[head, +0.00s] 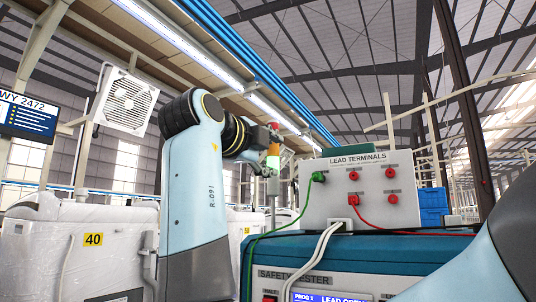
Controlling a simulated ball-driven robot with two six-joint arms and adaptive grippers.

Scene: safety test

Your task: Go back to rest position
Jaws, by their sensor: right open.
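A light blue arm marked R-091 stands left of centre, with a black elbow and a dark wrist pointing right. At its end the small dark right gripper (277,138) shows in front of a signal light (273,162), high and left of the lead terminal box. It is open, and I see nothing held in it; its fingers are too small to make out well. My left gripper is not in view. A light blue arm link fills the bottom right corner.
The teal safety tester (345,252) bears a grey lead terminals box (335,203) with green and red leads plugged in. A white cable (318,250) hangs over its front. White appliances (75,262), one tagged 40, stand left. Blue crates (433,205) are behind.

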